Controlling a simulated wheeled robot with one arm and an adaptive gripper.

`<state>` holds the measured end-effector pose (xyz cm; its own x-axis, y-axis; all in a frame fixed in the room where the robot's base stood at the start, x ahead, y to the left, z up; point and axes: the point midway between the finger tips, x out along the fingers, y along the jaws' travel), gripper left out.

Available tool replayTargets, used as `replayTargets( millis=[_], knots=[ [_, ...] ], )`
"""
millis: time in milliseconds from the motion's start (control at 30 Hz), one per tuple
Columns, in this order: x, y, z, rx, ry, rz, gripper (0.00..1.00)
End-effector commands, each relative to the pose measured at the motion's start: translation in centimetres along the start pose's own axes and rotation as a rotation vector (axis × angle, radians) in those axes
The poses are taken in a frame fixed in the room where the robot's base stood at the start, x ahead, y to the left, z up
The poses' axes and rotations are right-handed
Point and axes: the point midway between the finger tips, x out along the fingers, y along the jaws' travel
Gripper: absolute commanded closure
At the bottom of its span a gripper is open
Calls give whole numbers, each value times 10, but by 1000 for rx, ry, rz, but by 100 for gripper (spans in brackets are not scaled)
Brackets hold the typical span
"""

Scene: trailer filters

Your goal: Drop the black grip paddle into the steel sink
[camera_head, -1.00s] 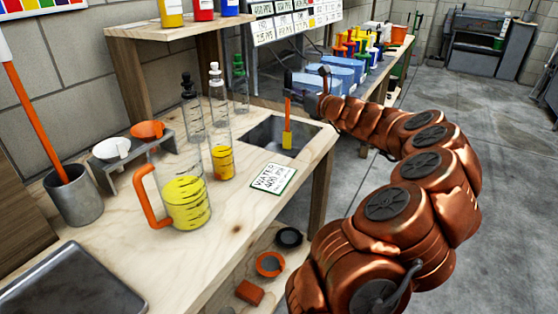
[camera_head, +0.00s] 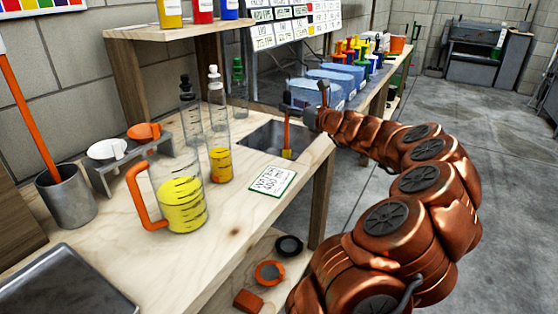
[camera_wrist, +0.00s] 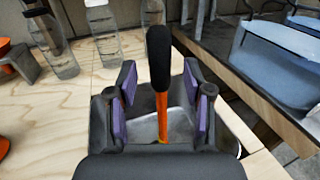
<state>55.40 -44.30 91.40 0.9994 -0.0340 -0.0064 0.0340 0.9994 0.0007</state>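The black grip paddle (camera_head: 286,136) has a black handle, an orange shaft and a yellow lower end. It stands roughly upright with its lower end inside the steel sink (camera_head: 261,138), which is set into the wooden bench. I cannot tell whether it touches the bottom. My gripper (camera_head: 305,108) is over the sink. In the wrist view my gripper (camera_wrist: 160,102) is open, its purple pads spread on either side of the paddle (camera_wrist: 159,60). Gaps show between the pads and the shaft. The sink also shows below in the wrist view (camera_wrist: 181,126).
A jug (camera_head: 180,195) of yellow liquid, several bottles and a water card (camera_head: 272,180) stand or lie left of the sink. A steel cup (camera_head: 66,196) and a grey tray (camera_head: 62,285) are further left. Blue tubs (camera_head: 345,80) line the bench behind. Open floor lies to the right.

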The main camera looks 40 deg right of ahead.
Motion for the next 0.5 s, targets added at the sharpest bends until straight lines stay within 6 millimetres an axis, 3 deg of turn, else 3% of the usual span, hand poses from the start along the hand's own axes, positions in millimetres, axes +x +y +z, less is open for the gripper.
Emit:
replayTargets(
  millis=[300, 500],
  knots=[
    [-2, 0, 0, 0, 0, 0, 48],
    [-19, 0, 1, 0, -1, -1, 48]
  ],
)
